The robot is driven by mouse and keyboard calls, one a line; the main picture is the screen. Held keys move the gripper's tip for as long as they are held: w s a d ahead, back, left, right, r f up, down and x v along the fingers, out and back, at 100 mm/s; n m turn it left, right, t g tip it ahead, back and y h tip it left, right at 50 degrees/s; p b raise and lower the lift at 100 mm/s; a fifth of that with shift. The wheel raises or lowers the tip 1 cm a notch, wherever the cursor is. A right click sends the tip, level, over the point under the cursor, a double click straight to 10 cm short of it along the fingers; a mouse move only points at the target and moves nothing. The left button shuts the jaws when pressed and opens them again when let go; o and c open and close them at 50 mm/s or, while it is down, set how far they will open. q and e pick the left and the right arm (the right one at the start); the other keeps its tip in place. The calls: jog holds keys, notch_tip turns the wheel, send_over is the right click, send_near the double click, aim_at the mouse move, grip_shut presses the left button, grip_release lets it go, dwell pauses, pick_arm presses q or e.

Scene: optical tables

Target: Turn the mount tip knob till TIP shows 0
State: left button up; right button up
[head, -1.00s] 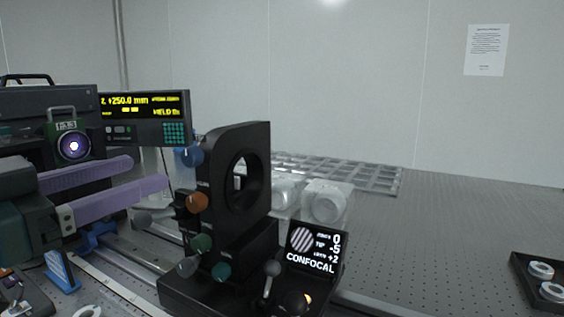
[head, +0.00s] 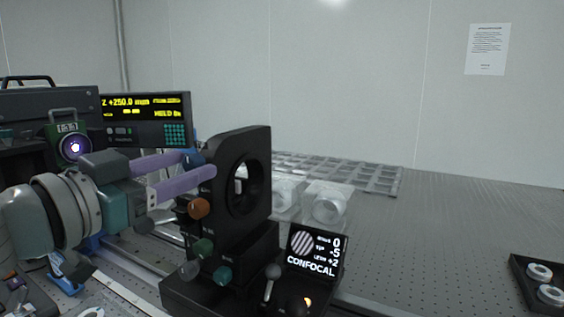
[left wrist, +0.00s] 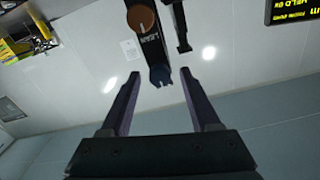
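The black mount (head: 223,200) with a round opening stands upright in the middle of the head view. A blue knob (head: 194,160) is high on its left side, partly hidden by my gripper. An orange knob (head: 199,208) is below it, with green (head: 203,248) and teal (head: 222,274) knobs lower. The small screen (head: 315,251) reads TIP -5 and CONFOCAL. My left gripper (head: 203,165) is open at the blue knob. In the left wrist view the blue knob (left wrist: 160,75) shows between the fingertips, with a gap on each side; contact is not visible. My right gripper is out of view.
A readout panel (head: 146,119) and a dark instrument (head: 45,115) stand behind my left arm. Clear lens blocks (head: 325,205) and a grey grid rack (head: 345,176) are behind the mount. A black tray (head: 533,283) holds rings at right. The table between is clear.

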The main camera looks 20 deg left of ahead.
pick_arm(q)
grip_shut()
dwell(0.3)
jog(key=shift+m, duration=0.3)
